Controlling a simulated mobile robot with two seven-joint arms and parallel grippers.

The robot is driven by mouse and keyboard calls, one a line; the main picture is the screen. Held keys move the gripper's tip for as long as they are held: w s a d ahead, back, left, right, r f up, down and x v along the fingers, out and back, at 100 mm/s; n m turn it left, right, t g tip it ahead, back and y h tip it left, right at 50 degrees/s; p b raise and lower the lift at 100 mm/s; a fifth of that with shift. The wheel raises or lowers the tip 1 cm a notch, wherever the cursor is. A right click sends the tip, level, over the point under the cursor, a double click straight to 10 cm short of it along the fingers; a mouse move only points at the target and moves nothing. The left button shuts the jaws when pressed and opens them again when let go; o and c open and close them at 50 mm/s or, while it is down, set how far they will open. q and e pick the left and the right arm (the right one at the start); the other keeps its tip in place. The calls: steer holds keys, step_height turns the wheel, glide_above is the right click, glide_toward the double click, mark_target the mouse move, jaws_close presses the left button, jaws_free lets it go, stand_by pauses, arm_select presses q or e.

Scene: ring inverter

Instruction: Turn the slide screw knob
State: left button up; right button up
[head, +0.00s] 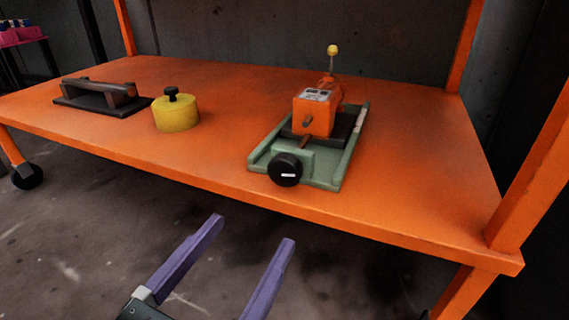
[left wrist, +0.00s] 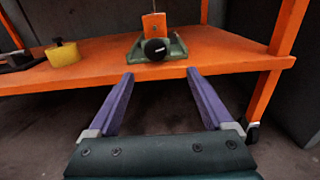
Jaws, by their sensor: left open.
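The slide screw knob (head: 285,170) is a round black knob with a small white mark, on the front end of a green slide base (head: 330,178). An orange block device (head: 314,112) with a yellow-tipped lever sits on the slide. The knob also shows in the left wrist view (left wrist: 156,49), ahead of and between the fingers. My left gripper (head: 252,230), with two purple fingers, is open and empty. It is in front of the table's front edge, below the knob and apart from it. My right gripper is not in view.
The device stands on an orange table (head: 225,165) with posts at its corners. A yellow cylinder (head: 177,113) with a black knob and a dark block with a handle (head: 100,95) stand to the left. The tabletop right of the slide is clear.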

arm_select(q)
glide_toward(282, 174)
steer(key=w, duration=0.2)
steer(key=b+x, duration=0.1)
steer(key=x, duration=0.1)
steer(key=b+x, duration=0.1)
steer(key=x, duration=0.1)
steer(key=b+x, duration=0.1)
steer(key=x, duration=0.2)
steer(key=shift+s+d+f, duration=0.1)
steer(key=shift+s+d, duration=0.05)
steer(key=shift+d, duration=0.15)
steer(key=shift+w, duration=0.4)
steer(key=shift+s, duration=0.25)
steer(key=shift+c, duration=0.2)
steer(key=shift+s, duration=0.1)
steer(key=shift+c, duration=0.7)
steer(key=c, duration=0.5)
jaws_close()
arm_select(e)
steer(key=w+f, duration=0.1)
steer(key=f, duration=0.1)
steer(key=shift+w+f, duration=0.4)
